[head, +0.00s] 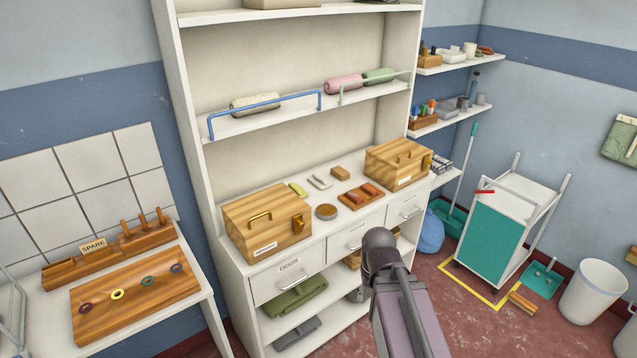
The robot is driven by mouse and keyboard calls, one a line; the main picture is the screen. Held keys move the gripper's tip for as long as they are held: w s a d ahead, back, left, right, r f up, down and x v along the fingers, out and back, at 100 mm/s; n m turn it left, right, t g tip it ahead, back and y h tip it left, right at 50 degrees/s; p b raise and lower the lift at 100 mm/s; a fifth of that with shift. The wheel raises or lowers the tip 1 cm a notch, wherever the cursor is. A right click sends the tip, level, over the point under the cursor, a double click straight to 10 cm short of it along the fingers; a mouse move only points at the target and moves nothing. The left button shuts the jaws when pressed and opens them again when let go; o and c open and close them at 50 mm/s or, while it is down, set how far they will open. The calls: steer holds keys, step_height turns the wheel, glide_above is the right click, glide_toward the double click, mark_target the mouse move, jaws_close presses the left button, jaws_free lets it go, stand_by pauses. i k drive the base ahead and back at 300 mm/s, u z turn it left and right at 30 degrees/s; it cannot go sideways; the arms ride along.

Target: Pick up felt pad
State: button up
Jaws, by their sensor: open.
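I cannot tell for sure which thing is the felt pad. On the cabinet counter, a round brown-grey disc with a pale rim (326,212) lies flat between the two wooden boxes. A wooden tray (347,204) to its right holds reddish-brown pads (369,190). A small tan block (340,173) lies behind the tray. Part of my dark arm rises from the bottom, in front of the cabinet and below the counter items in the picture. My gripper's fingers do not show, and nothing on the counter is seen touched by my arm.
A larger wooden box with a handle (268,224) stands at the counter's left and another (398,163) at its right. Pale small items (319,181) lie behind the disc. A shelf with rolls and rails (272,117) hangs above. A teal-fronted trolley (492,236) stands right.

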mark_target(318, 180)
steer(key=u, duration=0.4)
steer(key=i, duration=1.5)
steer(key=z, duration=0.05)
